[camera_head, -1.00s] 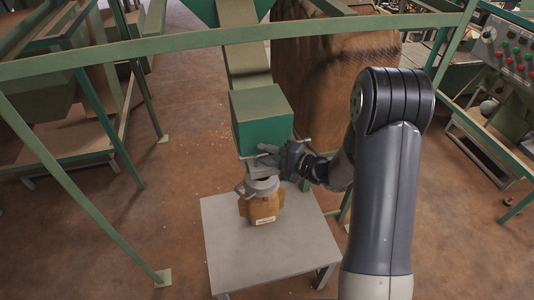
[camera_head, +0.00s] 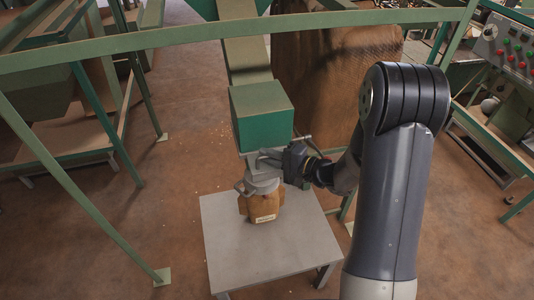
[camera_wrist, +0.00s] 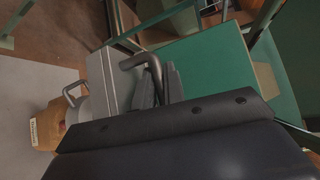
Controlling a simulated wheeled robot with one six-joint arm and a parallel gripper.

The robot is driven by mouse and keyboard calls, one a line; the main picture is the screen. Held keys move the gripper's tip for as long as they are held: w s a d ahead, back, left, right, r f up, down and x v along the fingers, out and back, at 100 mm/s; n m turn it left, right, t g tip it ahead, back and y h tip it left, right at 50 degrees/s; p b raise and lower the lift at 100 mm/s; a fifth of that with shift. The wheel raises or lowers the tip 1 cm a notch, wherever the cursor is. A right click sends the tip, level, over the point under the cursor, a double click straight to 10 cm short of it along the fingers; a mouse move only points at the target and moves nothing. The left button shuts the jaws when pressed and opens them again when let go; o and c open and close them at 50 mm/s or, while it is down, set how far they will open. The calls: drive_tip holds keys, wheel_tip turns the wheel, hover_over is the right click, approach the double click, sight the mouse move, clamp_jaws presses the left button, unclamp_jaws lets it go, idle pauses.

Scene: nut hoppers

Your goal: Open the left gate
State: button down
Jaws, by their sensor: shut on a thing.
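A green hopper box (camera_head: 261,115) hangs over a small grey table. Below it are grey metal gate parts (camera_wrist: 103,77), with a round grey spout (camera_head: 262,183) at the mouth of a brown sack (camera_head: 264,206). A bent dark handle (camera_wrist: 150,66) shows in the wrist view, close to the finger pads. My gripper (camera_head: 269,157) is at the gate just under the hopper box, coming in from the right. Its fingers (camera_wrist: 158,85) are shut on the handle. The grip itself is partly hidden, and I cannot tell how far the gate is open.
The grey table (camera_head: 225,240) carries the sack. A green frame rail (camera_head: 150,42) crosses in front of the hopper. A control panel (camera_head: 507,50) with coloured buttons stands at the right. The brown floor (camera_head: 185,200) is open left of the table.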

drive_tip(key=s+d+b, duration=0.2)
drive_tip(key=s+b, duration=0.1)
drive_tip(key=s, duration=0.4)
drive_tip(key=c, duration=1.5)
unclamp_jaws()
drive_tip(key=shift+d, duration=0.1)
drive_tip(key=shift+b+v, duration=1.2)
drive_tip(key=shift+v, duration=4.2)
